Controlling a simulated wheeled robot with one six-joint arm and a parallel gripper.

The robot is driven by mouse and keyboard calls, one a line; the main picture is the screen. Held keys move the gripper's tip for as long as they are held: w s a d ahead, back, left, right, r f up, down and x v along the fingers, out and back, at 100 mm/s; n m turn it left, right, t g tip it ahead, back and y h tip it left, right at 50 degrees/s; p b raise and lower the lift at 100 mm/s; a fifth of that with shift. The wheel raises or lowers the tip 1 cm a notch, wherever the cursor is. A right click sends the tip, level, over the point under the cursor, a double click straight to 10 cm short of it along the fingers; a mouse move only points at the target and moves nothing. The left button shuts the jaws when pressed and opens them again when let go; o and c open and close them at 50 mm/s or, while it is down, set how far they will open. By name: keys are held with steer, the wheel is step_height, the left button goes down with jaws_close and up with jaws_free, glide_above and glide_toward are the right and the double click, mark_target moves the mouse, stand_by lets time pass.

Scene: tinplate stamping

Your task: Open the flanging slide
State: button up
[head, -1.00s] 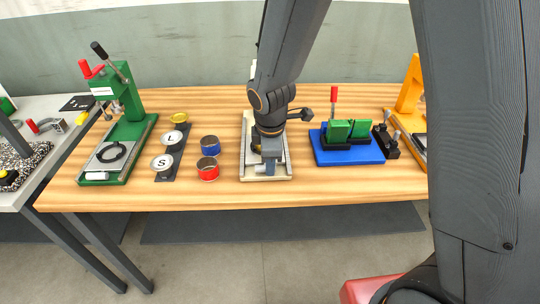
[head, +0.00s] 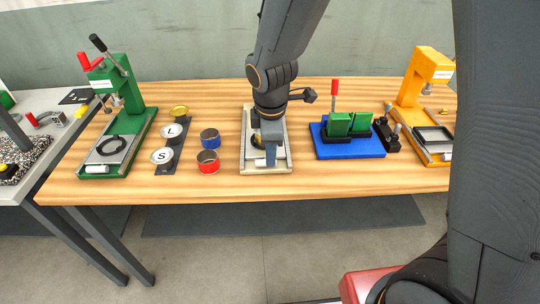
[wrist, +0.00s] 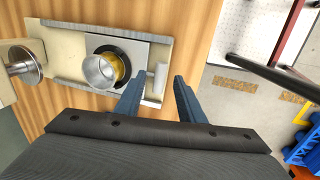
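A cream station (head: 246,160) stands mid-table under my gripper. In the wrist view its cream base (wrist: 62,37) has rails along a grey slide plate (wrist: 142,50). A black ring (wrist: 96,53) with a brass-coloured part lies on the plate, with a silver cup-like cylinder (wrist: 98,72) over it. A white upright handle (wrist: 162,78) stands at the plate's front end. My gripper (wrist: 157,84) is open, its two blue-grey fingers on either side of the handle, with gaps showing. In the head view my gripper (head: 271,152) is over the station's front part and hides some of it.
Left are a green press (head: 125,100), a dark strip with lids and two cans, blue (head: 210,138) and red (head: 208,164). Right are a blue fixture (head: 346,149) with green blocks and an orange press (head: 428,75). The table's front edge is close to my gripper.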

steer(key=r, duration=0.2)
steer(key=s+r, duration=0.1)
steer(key=r, duration=0.1)
stand_by(0.5)
steer(key=s+d+m+g, duration=0.1)
steer(key=s+d+m, duration=0.9)
steer(key=d+m, duration=0.5)
steer(key=m, duration=0.2)
steer(key=shift+f+m, duration=0.3)
